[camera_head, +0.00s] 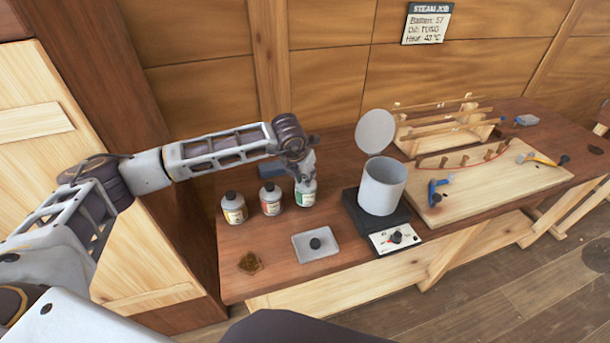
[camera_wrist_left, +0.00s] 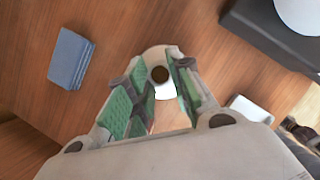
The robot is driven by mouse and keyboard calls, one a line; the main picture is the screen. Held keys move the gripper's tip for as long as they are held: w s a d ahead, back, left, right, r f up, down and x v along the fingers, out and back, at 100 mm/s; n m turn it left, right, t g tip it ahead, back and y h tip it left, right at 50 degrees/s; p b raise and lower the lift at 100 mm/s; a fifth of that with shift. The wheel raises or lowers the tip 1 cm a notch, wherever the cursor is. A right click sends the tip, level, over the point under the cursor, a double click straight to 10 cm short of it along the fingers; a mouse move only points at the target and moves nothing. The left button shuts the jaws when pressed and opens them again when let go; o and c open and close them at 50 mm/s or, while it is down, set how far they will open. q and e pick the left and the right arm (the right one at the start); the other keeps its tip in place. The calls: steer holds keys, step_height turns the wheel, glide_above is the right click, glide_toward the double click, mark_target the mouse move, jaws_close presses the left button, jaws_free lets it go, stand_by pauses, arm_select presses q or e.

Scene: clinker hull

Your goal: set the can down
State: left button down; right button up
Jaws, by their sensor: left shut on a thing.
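My left gripper (camera_head: 305,168) reaches in from the left over the workbench and points down. It is shut on a pale can with a green label (camera_head: 305,194). In the left wrist view the can's dark cap (camera_wrist_left: 159,74) shows between the green-padded fingers (camera_wrist_left: 155,95). The can looks upright, at or very near the bench top (camera_head: 270,237); I cannot tell whether its base touches. Two similar cans stand to its left, one with a red label (camera_head: 271,200) and one with a yellowish label (camera_head: 234,209). My right gripper is not in view.
A grey pot (camera_head: 382,187) with a raised lid (camera_head: 375,132) stands on a dark hotplate (camera_head: 347,203) to the right. A grey tray-like piece with a black knob (camera_head: 315,255) lies in front. A blue block (camera_wrist_left: 72,58) lies near the can. A board with tools (camera_head: 480,195) is farther right.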

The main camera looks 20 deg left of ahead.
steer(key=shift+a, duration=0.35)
arm_select(q)
steer(key=shift+f, duration=0.1)
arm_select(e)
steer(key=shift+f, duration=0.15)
arm_select(q)
steer(key=c, duration=1.3)
jaws_free()
steer(key=shift+s+r, duration=0.25)
steer(key=shift+r, duration=0.35)
steer(key=b+v, duration=0.1)
steer(key=v, duration=1)
steer(key=shift+w, duration=0.1)
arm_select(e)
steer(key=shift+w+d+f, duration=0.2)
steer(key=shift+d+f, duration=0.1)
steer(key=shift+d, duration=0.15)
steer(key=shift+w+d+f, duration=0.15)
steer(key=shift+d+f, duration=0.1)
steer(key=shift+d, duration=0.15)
